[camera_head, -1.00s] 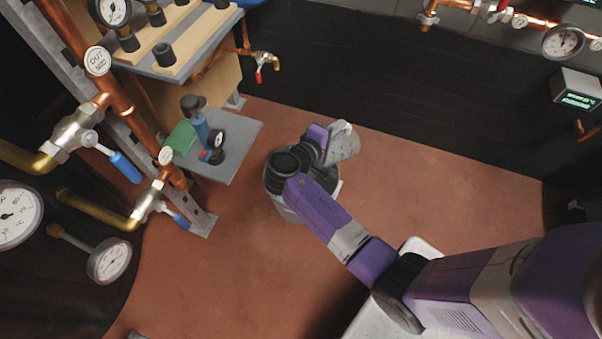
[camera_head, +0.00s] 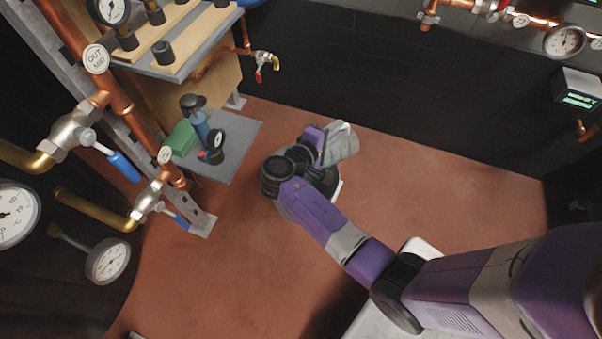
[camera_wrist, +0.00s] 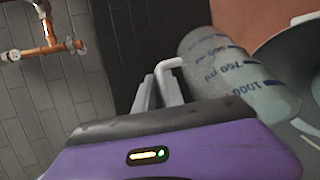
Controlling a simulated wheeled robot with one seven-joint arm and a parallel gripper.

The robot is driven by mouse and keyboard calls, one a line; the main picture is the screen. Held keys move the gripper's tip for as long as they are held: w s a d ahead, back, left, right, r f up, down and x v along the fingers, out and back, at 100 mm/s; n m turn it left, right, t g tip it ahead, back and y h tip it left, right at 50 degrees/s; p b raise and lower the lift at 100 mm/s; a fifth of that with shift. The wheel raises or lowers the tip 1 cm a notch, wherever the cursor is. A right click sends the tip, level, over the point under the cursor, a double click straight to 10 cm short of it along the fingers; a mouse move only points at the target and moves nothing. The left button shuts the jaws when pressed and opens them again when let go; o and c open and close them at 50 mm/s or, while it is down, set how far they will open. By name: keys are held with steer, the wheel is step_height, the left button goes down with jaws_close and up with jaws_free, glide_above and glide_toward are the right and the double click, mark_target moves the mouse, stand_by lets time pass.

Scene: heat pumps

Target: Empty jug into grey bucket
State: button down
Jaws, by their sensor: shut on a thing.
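The clear jug (camera_head: 341,145) is held beyond my wrist in the head view, tilted over at the far side of the grey bucket. In the wrist view the jug (camera_wrist: 232,72) lies aslant, its blue scale marks showing, with the 1000 end at the lower right by the bucket rim (camera_wrist: 290,37). My gripper (camera_wrist: 160,88) is shut on the jug's pale handle. The grey bucket (camera_head: 336,190) stands on the floor, mostly hidden under my arm. Whether liquid is in the jug or the bucket cannot be told.
A bench with a grey lower shelf (camera_head: 232,150) stands left of the bucket, carrying a blue pump-like device and a green item. Copper pipes (camera_head: 112,95) with valves and gauges are at the left. The dark wall (camera_head: 400,90) is behind; floor to the right is clear.

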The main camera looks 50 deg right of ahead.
steer(key=shift+w+a+r+n+h+b, duration=0.15)
steer(key=shift+w+a+r+h+b, duration=0.15)
steer(key=shift+a, duration=0.2)
steer(key=shift+w+a+r+n+h+b, duration=0.15)
steer(key=shift+a+r+h, duration=0.1)
steer(key=shift+a+h, duration=0.2)
stand_by(1.4)
steer(key=shift+s, duration=0.1)
